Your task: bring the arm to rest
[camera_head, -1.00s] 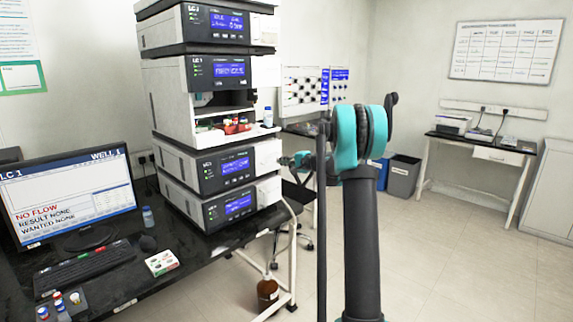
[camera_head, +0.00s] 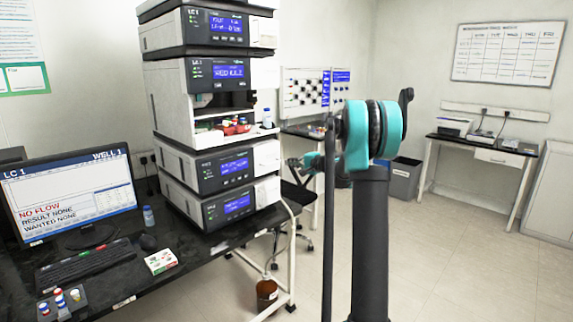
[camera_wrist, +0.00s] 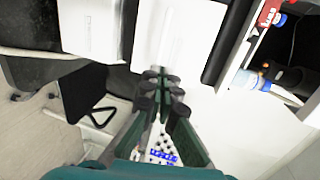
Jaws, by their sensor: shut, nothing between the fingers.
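My gripper shows in the wrist view (camera_wrist: 162,88), its dark green fingers closed together at the middle of the picture with nothing between them. In the head view my arm stands upright right of the middle, with its teal and black joint at the top. Most of the gripper is hidden there behind the arm; only a small teal and dark end part shows left of it, near the right side of the instrument stack (camera_head: 207,167).
The dark bench (camera_head: 135,290) at left bears a monitor (camera_head: 70,190), keyboard (camera_head: 85,265), small box (camera_head: 160,262) and vials. A brown bottle (camera_head: 267,290) stands below. A grey bin (camera_head: 404,180) and side table (camera_head: 478,148) are farther back. Floor at right is clear.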

